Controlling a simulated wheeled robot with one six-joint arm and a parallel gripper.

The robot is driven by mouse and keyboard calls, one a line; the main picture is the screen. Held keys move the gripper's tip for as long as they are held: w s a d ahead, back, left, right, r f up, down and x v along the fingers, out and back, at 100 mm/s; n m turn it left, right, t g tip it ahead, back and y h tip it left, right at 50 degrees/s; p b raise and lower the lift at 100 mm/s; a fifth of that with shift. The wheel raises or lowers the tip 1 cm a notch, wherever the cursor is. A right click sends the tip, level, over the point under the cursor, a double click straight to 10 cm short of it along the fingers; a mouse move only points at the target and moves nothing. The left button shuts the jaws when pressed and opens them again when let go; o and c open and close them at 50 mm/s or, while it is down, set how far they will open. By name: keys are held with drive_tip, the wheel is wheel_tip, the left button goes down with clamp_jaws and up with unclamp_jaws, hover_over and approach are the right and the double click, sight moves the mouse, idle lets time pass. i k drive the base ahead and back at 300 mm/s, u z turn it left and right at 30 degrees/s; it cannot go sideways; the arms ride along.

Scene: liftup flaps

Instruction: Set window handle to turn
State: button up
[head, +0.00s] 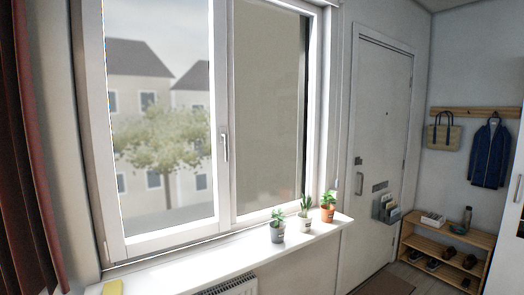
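The window handle (225,147) is a slim light-coloured lever on the right upright of the left window sash (218,190). It stands upright, its lever seeming to hang down from its mount. The left sash has clear glass with houses and a tree behind it. It sits in its frame, and I cannot tell for sure whether it is fully closed. The right pane (268,110) is plain beige-grey. My gripper is not in view, so nothing shows near the handle.
Several small potted plants, including one in a terracotta pot (327,213), stand on the right of the white sill (215,262). A yellow item (112,287) lies at its left end. A radiator (235,286) is below. A dark red curtain (35,150) hangs left; a door (380,130) is right.

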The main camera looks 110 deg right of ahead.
sight(225, 135)
drive_tip(key=z, duration=3.55)
drive_tip(key=k, duration=0.4)
drive_tip(key=z, duration=0.25)
drive_tip(key=i, duration=1.5)
drive_tip(key=u, duration=0.45)
